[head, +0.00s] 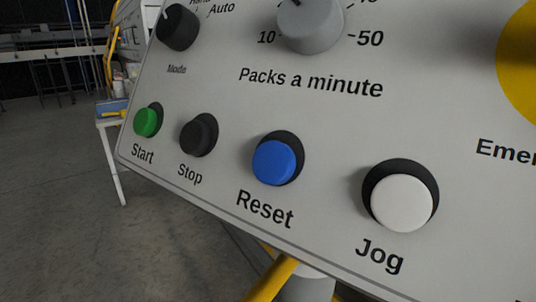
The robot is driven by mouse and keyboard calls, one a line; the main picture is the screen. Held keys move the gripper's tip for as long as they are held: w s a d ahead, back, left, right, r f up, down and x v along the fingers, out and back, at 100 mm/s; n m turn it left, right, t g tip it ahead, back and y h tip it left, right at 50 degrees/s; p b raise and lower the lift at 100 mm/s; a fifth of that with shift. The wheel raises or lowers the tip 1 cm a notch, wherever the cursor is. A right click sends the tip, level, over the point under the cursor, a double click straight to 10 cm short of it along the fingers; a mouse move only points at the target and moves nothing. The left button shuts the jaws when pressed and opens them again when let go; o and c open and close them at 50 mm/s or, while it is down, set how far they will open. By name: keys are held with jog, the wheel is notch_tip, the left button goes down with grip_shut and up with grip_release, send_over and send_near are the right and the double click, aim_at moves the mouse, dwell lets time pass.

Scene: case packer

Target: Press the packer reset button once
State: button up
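The blue Reset button (274,163) sits in a dark round collar on the sloping grey control panel (300,130), near the middle of the head view. The word "Reset" is printed below it. Its face stands out from the collar. My gripper is not in view, and nothing touches or covers the button.
A green Start button (146,122) and black Stop button (197,136) are left of Reset; a white Jog button (401,202) is right. Above are the Mode knob (178,28) and the packs-a-minute dial (310,28). A yellow disc (519,65) is cut off at right.

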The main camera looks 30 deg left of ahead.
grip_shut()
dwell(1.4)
